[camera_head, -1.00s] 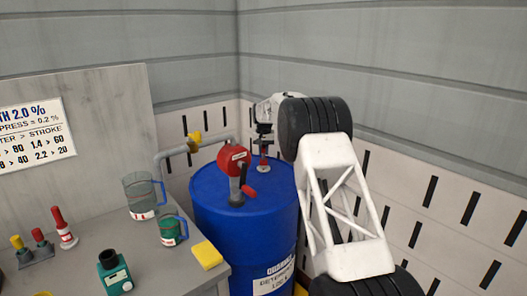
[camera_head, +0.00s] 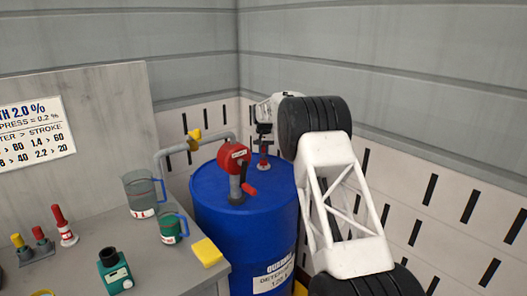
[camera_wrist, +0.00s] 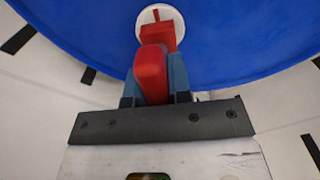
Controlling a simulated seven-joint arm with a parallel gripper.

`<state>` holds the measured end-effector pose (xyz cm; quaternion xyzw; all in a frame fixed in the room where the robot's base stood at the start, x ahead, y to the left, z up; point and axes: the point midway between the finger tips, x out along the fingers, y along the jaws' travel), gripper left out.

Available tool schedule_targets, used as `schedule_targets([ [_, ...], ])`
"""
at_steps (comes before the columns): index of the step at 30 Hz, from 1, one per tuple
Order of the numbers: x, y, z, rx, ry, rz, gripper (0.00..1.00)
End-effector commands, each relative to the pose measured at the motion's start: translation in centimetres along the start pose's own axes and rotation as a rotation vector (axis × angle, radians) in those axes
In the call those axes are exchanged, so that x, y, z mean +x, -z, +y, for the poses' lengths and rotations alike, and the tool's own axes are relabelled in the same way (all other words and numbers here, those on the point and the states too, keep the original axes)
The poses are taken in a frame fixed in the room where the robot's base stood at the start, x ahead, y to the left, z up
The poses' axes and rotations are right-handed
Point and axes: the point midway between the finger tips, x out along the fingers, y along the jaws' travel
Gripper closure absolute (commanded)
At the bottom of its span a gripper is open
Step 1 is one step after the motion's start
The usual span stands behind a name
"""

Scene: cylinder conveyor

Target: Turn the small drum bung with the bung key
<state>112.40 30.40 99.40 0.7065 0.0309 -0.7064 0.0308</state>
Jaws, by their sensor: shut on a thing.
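The blue drum (camera_head: 215,195) stands beside the bench. The small bung (camera_wrist: 182,22), white with a red mark, is on the drum top near its rim in the wrist view. My gripper (camera_wrist: 157,85) is shut on the red bung key (camera_wrist: 151,72), whose far end reaches over the bung's near side. The key's lower end is partly hidden, so I cannot tell how deeply it sits in the bung. In the head view my gripper (camera_head: 264,138) is above the back of the drum top, with the key (camera_head: 263,162) upright below it.
A red hand pump (camera_head: 234,160) with a crank and grey pipe (camera_head: 172,152) rises from the drum, left of my gripper. Walls stand close behind and to the right.

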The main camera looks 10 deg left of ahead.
Motion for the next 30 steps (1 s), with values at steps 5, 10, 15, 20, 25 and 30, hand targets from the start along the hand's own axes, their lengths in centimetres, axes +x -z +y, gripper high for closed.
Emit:
schedule_targets([
  [5, 0.17, 0.00, 0.00, 0.000, 0.000, 0.000, 1.00],
  [10, 0.35, 0.00, 0.00, 0.000, 0.000, 0.000, 1.00],
  [15, 0.52, 0.00, 0.00, 0.000, 0.000, 0.001, 1.00],
  [20, 0.62, 0.00, 0.00, 0.000, 0.000, 0.000, 1.00],
  [25, 0.62, 0.00, 0.00, 0.000, 0.000, 0.001, 1.00],
  [30, 0.62, 0.00, 0.00, 0.001, 0.000, 0.000, 1.00],
])
